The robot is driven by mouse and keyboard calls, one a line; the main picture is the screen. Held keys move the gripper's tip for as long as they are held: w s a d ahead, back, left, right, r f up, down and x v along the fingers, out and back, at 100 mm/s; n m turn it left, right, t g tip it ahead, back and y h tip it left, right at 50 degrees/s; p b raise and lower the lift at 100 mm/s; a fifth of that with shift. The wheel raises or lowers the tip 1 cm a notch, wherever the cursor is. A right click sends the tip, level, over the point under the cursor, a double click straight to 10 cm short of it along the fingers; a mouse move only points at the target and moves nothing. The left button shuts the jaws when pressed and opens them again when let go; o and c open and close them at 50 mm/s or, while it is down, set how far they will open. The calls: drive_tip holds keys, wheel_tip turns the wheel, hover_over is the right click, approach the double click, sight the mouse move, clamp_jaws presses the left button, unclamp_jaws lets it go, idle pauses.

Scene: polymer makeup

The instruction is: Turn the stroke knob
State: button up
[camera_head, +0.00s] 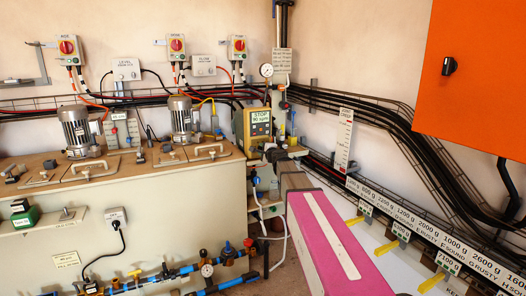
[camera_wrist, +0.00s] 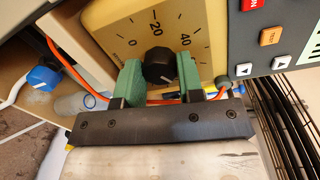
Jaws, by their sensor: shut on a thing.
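The stroke knob (camera_wrist: 158,65) is a round black knob in the wrist view. It sits on a yellow dial face (camera_wrist: 112,22) with a printed scale showing 0, 20 and 40. My gripper (camera_wrist: 160,76) has green fingers, one on each side of the knob, and is shut on it. The knob's exact pointer position is too small to read. In the head view, the yellow pump unit (camera_head: 257,122) stands at the right end of the bench with a "STOP 90 spm" display. The knob is not distinguishable there.
A dark control panel (camera_wrist: 272,40) with buttons is close to the knob's right. An orange cable (camera_wrist: 72,68) runs behind my fingers. A blue-capped fitting (camera_wrist: 42,77) is at the left. A bench with motors (camera_head: 78,130) and an orange cabinet (camera_head: 475,75) flank the area.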

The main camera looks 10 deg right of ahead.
drive_tip(key=n, duration=0.5)
drive_tip(key=shift+f+n+h, duration=0.1)
drive_tip(key=shift+n+h, duration=0.2)
idle(0.5)
drive_tip(key=o, duration=0.9)
drive_tip(key=v, duration=1.1)
drive_tip(key=shift+f, duration=0.1)
drive_tip(key=shift+a, duration=0.1)
